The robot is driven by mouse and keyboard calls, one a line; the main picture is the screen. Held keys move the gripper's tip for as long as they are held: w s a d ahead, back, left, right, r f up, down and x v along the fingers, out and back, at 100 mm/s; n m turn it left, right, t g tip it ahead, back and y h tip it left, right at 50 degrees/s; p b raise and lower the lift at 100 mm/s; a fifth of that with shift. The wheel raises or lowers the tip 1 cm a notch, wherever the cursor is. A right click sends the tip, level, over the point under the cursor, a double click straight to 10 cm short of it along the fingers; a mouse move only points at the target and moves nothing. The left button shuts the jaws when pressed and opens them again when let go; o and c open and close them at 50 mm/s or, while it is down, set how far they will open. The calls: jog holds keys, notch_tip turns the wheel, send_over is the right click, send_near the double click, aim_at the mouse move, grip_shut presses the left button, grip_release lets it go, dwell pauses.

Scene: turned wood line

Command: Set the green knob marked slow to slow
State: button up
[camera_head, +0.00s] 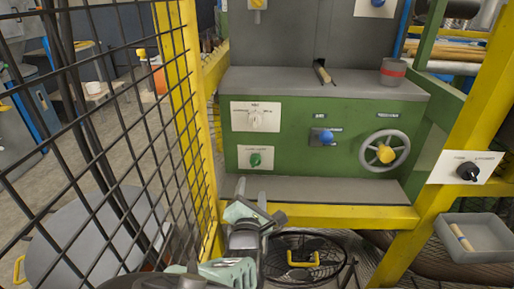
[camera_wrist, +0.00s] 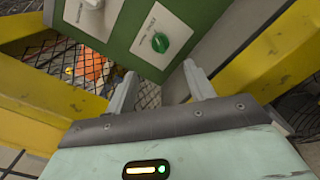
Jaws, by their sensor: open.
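The green knob (camera_head: 255,159) sits on a small white plate at the lower left of the green machine front. It also shows in the wrist view (camera_wrist: 160,42), on its white label plate, just beyond the fingers. The lettering is too small to read for certain, so I cannot tell its setting. My gripper (camera_wrist: 160,88) is open and empty, its two fingers apart and pointing toward the panel, with the knob ahead of the gap and not touched. In the head view my gripper stands low in front of the panel, below the knob.
A white knob (camera_head: 256,119) sits above the green one. A blue knob (camera_head: 326,137) and a handwheel (camera_head: 384,151) are to the right. A yellow frame bar (camera_head: 340,215) runs below the panel. A black mesh fence (camera_head: 110,130) stands at the left.

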aim_at(255, 164)
jog(key=w, duration=1.1)
jog(key=shift+d, duration=0.2)
jog(key=c, duration=1)
